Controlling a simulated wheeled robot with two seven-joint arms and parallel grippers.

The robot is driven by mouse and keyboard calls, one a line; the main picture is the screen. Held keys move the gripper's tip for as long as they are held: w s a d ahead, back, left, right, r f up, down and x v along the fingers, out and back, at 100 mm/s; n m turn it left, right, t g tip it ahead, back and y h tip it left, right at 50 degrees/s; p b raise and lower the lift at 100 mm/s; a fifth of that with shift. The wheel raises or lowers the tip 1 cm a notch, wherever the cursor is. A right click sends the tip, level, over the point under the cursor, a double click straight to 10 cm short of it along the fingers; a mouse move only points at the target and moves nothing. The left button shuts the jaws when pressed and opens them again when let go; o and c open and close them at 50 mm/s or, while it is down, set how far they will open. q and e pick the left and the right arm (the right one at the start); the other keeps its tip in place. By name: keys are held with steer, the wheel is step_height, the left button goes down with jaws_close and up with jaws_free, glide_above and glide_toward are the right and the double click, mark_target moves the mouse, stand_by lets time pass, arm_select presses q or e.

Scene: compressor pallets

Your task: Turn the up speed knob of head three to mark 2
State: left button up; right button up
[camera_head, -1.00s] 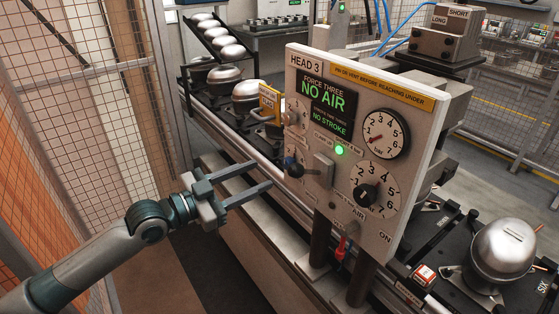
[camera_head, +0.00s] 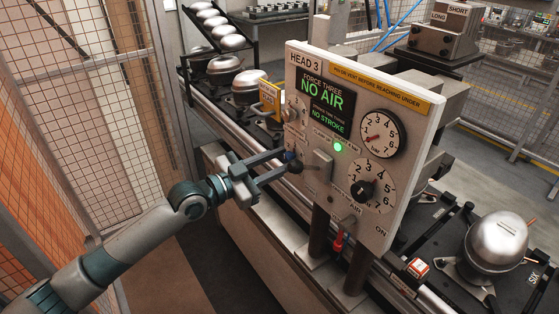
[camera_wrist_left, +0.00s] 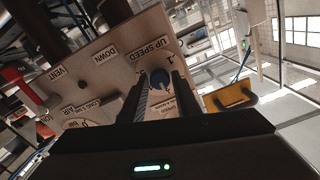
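The head three panel (camera_head: 310,150) is white with a "HEAD 3" label, and its screen reads "NO AIR" and "NO STROKE". My left gripper (camera_head: 289,161) is open at the panel's left part. In the left wrist view its two fingers (camera_wrist_left: 160,86) lie on either side of the knob. Contact with it and the knob's mark cannot be made out. My right gripper is not in view.
A gauge (camera_head: 381,133) and a numbered dial (camera_head: 372,187) are on the panel's right, with a red handle (camera_head: 337,243) hanging below. A yellow bracket (camera_head: 268,98) stands close behind the panel's left edge. A compressor (camera_head: 496,244) sits at the right. Wire mesh fencing is at left.

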arm_select(q)
steer(key=c, duration=0.6)
steer(key=shift+o, duration=0.2)
steer(key=shift+n, duration=0.4)
steer(key=n, duration=0.6)
steer(key=shift+r+n, duration=0.1)
steer(key=shift+n, duration=0.3)
steer(key=n+p, duration=0.1)
steer(key=n, duration=0.3)
steer(key=shift+w, duration=0.1)
steer(key=o, duration=1)
